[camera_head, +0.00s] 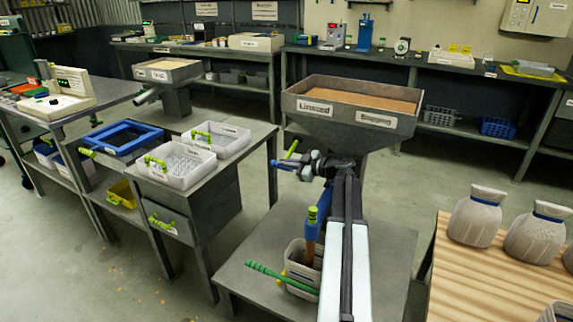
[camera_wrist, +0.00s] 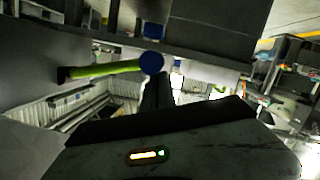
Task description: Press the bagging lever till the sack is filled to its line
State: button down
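The hopper labelled "Linseed" and "Bagging" (camera_head: 352,128) stands on a low grey table, filled with brown seed. A short lime-green lever (camera_head: 291,149) sticks out at its lower left. In the wrist view a lime-green lever (camera_wrist: 104,69) with a black tip and a round blue end runs across the upper left. My gripper (camera_head: 308,165) is beside and just below the lever in the head view. In the wrist view its dark fingers (camera_wrist: 157,92) point toward the blue end; contact and opening are unclear. No sack shows under the hopper; my arm hides part of that area.
A bin (camera_head: 300,262) with a green-handled tool stands on the grey table (camera_head: 250,268), left of my arm. Tied sacks (camera_head: 477,216) stand on a slatted wooden table at right. White trays (camera_head: 176,164) lie on the left bench.

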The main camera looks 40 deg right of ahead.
notch_tip(320, 180, up, 4)
jog(key=a+p, duration=0.2)
jog(key=p, duration=0.2)
jog(key=p+v, duration=0.1)
jog(key=v, duration=0.9)
jog(key=shift+s+f, duration=0.35)
jog(key=shift+s, duration=0.15)
dwell(1.4)
